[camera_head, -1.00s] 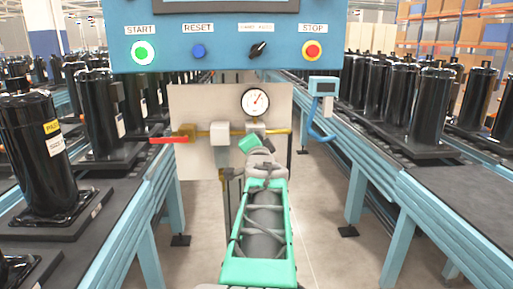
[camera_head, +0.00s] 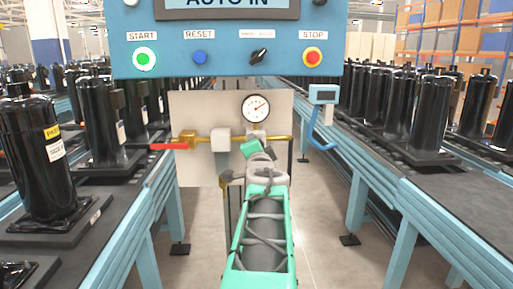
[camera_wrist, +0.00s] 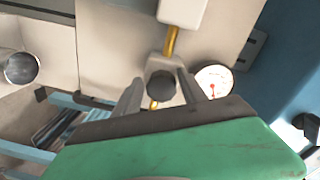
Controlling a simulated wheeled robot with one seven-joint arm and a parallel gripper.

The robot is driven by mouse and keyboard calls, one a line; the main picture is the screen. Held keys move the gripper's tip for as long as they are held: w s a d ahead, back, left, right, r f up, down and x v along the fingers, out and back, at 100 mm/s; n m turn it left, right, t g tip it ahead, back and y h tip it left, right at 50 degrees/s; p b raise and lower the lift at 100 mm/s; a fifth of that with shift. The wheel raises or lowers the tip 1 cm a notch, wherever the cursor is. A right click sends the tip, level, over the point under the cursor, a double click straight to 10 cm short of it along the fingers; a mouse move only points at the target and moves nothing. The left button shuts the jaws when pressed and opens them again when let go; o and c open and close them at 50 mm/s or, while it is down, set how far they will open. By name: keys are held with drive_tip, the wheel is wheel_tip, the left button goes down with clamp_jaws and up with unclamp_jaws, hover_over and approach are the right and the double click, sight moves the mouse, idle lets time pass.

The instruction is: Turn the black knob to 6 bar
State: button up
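The black knob (camera_wrist: 160,87) sits on a pale regulator body on the brass pipe, in the wrist view. My gripper (camera_wrist: 160,76) has one finger on each side of it, and narrow gaps show between knob and fingers. The gripper looks open around the knob, not clamped. In the head view my gripper (camera_head: 255,142) is in front of the regulator and hides the knob. The white round gauge (camera_head: 256,108) is just above, its needle pointing right and slightly up; its figures are too small to read. The gauge also shows in the wrist view (camera_wrist: 214,82).
A blue control box (camera_head: 220,48) with buttons and a black selector hangs above the grey panel (camera_head: 196,106). A red-handled valve (camera_head: 170,146) is left on the pipe. Conveyors with black compressors flank both sides.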

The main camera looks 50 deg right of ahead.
drive_tip(key=shift+o, duration=0.9)
drive_tip(key=shift+r, duration=0.1)
drive_tip(key=v, duration=0.7)
drive_tip(key=shift+s+a, duration=0.25)
drive_tip(key=shift+a, duration=0.05)
